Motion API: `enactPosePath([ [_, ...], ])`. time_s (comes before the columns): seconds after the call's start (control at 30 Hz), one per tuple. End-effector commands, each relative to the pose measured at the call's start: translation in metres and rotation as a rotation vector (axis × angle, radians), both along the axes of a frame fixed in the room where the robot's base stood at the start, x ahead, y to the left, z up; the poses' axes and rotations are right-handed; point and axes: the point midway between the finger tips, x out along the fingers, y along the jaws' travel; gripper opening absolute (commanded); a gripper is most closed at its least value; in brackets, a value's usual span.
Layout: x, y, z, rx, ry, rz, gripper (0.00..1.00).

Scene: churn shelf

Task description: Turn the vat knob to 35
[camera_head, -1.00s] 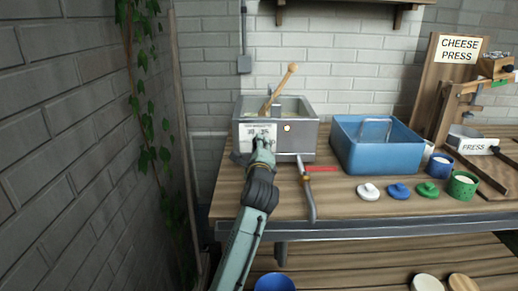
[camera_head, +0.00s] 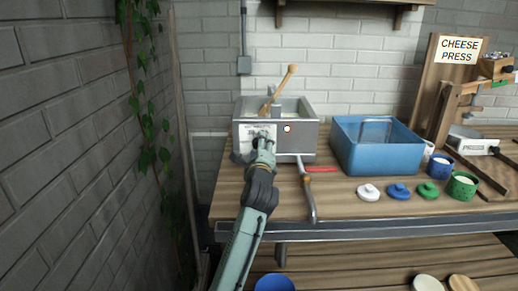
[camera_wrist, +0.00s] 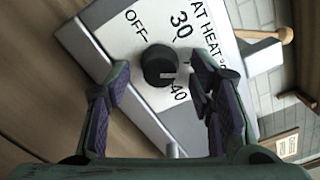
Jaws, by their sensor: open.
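The metal vat (camera_head: 304,144) stands at the left end of the wooden bench, with a white label plate on its front. In the wrist view the label (camera_wrist: 135,27) reads "OFF", "30" and "40", with part of a heat heading. The round black vat knob (camera_wrist: 157,62) sits on this plate. A small pale mark shows on the knob near the "40" side. My gripper (camera_head: 262,141) is in front of the label and hides the knob in the head view. In the wrist view my gripper (camera_wrist: 161,82) is open, its fingers on either side of the knob with gaps visible.
A wooden paddle handle (camera_head: 281,86) sticks up from the vat. A tap with a red lever (camera_head: 320,169) is right of my gripper. A blue tub (camera_head: 376,157), several lids and pots are farther right. A brick wall (camera_head: 60,150) with ivy is left.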

Motion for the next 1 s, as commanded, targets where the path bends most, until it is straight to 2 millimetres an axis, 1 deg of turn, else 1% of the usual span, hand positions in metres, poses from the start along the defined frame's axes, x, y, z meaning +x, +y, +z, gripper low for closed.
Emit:
enactPosePath([
  [0.17, -0.005, 0.000, 0.000, -0.001, 0.000, 0.000, 0.49],
  [0.27, -0.018, 0.000, -0.001, -0.002, 0.000, 0.000, 0.49],
  [0.37, -0.038, 0.000, -0.001, -0.002, 0.000, 0.000, 0.49],
  [0.5, -0.069, 0.001, 0.000, -0.003, -0.001, 0.000, 0.49],
  [0.6, -0.089, 0.000, 0.000, -0.003, -0.001, -0.001, 0.49],
  [0.7, -0.104, 0.000, 0.000, -0.001, -0.001, -0.001, 0.49],
  [0.83, -0.116, 0.000, 0.000, -0.001, 0.000, 0.000, 0.49],
  [1.0, -0.121, 0.000, 0.000, 0.000, 0.000, 0.000, 0.49],
])
